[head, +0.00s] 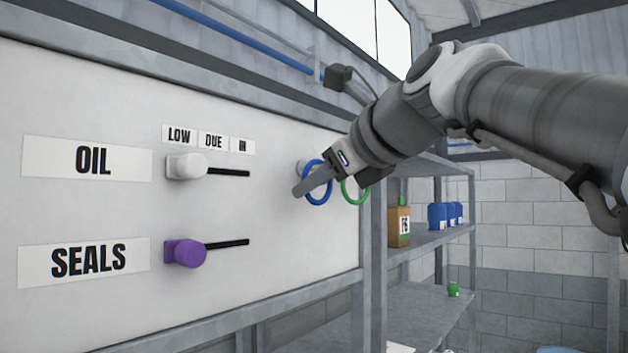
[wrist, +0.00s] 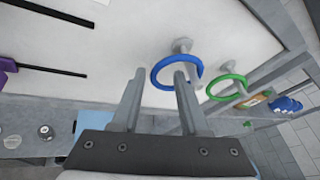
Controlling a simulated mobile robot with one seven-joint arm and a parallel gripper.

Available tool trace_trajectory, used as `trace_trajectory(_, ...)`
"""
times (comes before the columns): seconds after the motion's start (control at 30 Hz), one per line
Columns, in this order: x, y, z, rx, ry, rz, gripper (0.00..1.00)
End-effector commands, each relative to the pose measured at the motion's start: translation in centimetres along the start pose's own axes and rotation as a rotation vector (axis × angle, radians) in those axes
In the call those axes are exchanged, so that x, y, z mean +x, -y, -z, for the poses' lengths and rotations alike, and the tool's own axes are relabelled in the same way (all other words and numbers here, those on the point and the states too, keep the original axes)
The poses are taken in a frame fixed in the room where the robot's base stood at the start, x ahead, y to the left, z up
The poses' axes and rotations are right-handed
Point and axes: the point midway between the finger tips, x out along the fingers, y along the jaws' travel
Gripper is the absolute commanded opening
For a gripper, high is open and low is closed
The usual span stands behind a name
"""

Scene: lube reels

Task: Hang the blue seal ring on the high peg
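The blue seal ring (head: 306,199) hangs at the right end of the white wall panel. In the wrist view the blue ring (wrist: 155,84) is around a pale peg (wrist: 182,46) that stands out from the panel. My gripper (head: 300,187) is at the ring. In the wrist view my gripper (wrist: 160,73) has its fingers apart, with the ring's left side in the gap. The right fingertip overlaps the ring's opening; I cannot tell whether either finger touches the ring. I cannot tell the high peg from these views.
A green ring (head: 365,197) hangs on another peg (wrist: 231,66) just right of the blue one. OIL (head: 93,160) and SEALS (head: 88,261) sliders are on the panel's left. A metal shelf (head: 428,240) with a brown jug (head: 399,228) and blue containers (head: 437,217) stands right.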

Motion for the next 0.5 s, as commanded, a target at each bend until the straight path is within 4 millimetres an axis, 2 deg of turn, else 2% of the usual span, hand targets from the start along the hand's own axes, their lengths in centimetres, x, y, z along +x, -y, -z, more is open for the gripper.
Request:
trace_trajectory(0.27, -0.7, 0.0, 0.0, -0.001, 0.0, 0.001, 0.44)
trace_trajectory(0.37, -2.2, 0.0, 0.1, 0.0, 0.001, 0.003, 0.44)
trace_trajectory(0.5, -5.4, 0.0, 0.1, -0.002, 0.003, 0.005, 0.44)
